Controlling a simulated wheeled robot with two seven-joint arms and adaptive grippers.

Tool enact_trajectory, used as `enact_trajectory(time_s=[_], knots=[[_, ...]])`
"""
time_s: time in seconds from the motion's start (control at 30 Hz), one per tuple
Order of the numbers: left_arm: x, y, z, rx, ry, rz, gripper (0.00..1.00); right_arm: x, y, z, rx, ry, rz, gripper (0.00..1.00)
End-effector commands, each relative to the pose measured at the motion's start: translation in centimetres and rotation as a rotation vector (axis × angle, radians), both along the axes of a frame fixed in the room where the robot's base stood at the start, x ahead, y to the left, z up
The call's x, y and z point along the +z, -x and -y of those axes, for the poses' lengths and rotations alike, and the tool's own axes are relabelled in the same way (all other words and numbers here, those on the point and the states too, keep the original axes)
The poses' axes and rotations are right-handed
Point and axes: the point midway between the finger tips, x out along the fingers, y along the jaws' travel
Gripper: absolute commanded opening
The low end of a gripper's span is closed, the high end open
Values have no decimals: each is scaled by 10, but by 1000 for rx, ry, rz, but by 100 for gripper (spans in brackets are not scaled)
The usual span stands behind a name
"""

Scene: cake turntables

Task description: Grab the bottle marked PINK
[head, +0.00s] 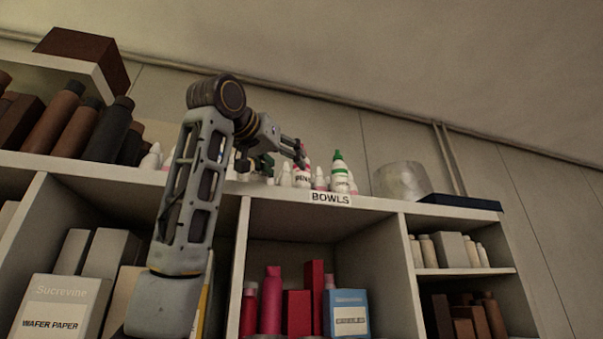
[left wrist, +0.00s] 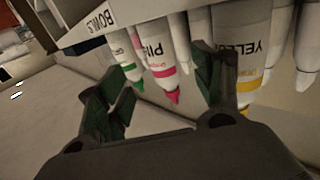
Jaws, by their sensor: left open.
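The bottle marked PINK (head: 303,179) stands upright on the top shelf, white with a pink label. My left gripper (head: 284,158) is open in front of it and hides part of it in the head view. The left wrist view is upside down. There the PINK bottle (left wrist: 159,54), with its pink tip, shows between the two spread fingers of my left gripper (left wrist: 160,68). I cannot tell whether either finger touches it. My right gripper is not in view.
A green-capped bottle (head: 339,174) stands right of the PINK bottle. A bottle marked YELLOW (left wrist: 243,48) is close to one finger in the left wrist view. A BOWLS label (head: 330,199) is on the shelf edge. A round metallic container (head: 401,181) stands farther right.

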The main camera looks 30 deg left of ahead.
Motion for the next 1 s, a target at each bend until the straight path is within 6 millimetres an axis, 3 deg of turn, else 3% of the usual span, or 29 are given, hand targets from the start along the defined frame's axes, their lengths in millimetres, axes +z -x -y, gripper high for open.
enact_trajectory(time_s=[0.3,0.77,1.0], knots=[[1,-33,-4,0,1,0,66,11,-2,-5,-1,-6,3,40],[0,-37,-5,0,0,0,66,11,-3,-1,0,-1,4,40],[2,-48,-7,0,1,-1,66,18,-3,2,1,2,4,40]])
